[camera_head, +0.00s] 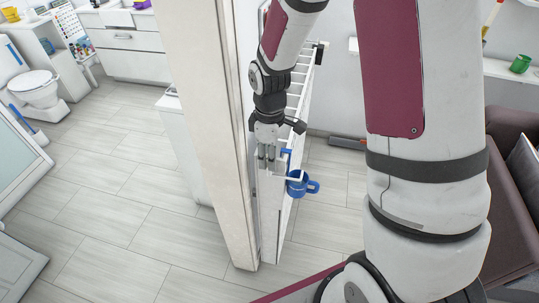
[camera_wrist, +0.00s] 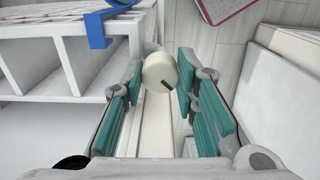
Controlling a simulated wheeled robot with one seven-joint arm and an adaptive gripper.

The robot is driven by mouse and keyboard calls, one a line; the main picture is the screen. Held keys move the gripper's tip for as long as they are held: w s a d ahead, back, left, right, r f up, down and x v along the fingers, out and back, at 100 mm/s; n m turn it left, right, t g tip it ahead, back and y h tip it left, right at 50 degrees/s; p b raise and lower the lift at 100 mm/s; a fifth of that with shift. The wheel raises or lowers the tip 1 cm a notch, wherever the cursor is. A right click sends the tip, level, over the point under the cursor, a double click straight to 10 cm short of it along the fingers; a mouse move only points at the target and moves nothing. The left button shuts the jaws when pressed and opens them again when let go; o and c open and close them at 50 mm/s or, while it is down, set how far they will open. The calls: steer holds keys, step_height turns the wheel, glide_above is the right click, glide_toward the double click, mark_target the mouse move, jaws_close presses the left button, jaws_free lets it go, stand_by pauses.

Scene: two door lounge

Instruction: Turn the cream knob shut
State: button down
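The cream knob (camera_wrist: 160,71) is round, with a short dark line on its face. In the wrist view it sits between the tips of my gripper's teal-padded fingers (camera_wrist: 162,66). The fingers stand apart on either side of it, with a narrow gap at the left; I cannot tell whether the right finger touches it. In the head view my gripper (camera_head: 266,158) points down beside the white radiator (camera_head: 299,92), close to the wall end. The knob is hidden there.
A blue mug (camera_head: 297,187) hangs just right of my gripper, below a blue hook (camera_head: 286,153) that also shows in the wrist view (camera_wrist: 96,28). A white door post (camera_head: 222,140) stands close at the left. Tiled floor (camera_head: 110,190) lies clear beyond it.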

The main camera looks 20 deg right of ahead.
steer(key=shift+m, duration=0.3)
steer(key=m, duration=0.4)
steer(key=shift+m+p, duration=0.45)
steer(key=shift+m, duration=1.75)
steer(key=c, duration=1.2)
jaws_free()
steer(key=shift+c, duration=0.2)
